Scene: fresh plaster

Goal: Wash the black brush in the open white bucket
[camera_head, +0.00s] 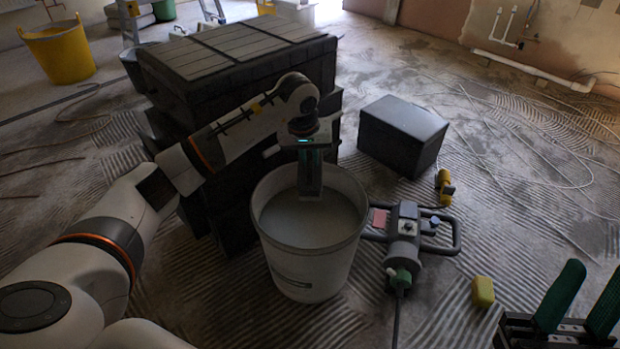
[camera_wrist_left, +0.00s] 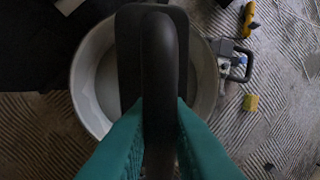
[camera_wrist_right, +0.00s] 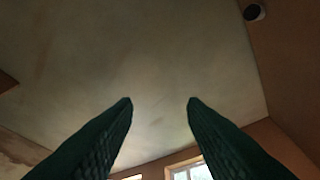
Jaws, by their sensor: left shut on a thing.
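The open white bucket (camera_head: 308,272) stands on the floor in the middle, with pale liquid inside. My left gripper (camera_head: 309,185) points down over the bucket's mouth, its fingertips near the rim's height. In the left wrist view, the left gripper (camera_wrist_left: 152,110) is shut on the black brush (camera_wrist_left: 158,50), which hangs over the bucket (camera_wrist_left: 84,98). I cannot tell whether the brush touches the liquid. My right gripper (camera_head: 575,305) is at the lower right, fingers apart and pointing up. The right wrist view shows the right gripper (camera_wrist_right: 160,104) empty.
A stack of dark crates (camera_head: 235,70) stands close behind and left of the bucket. A dark box (camera_head: 402,135) is at right. A mixer tool (camera_head: 407,228) lies beside the bucket, with a yellow sponge (camera_head: 483,291) nearby. A yellow tub (camera_head: 60,53) is far left. The right floor is mostly clear.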

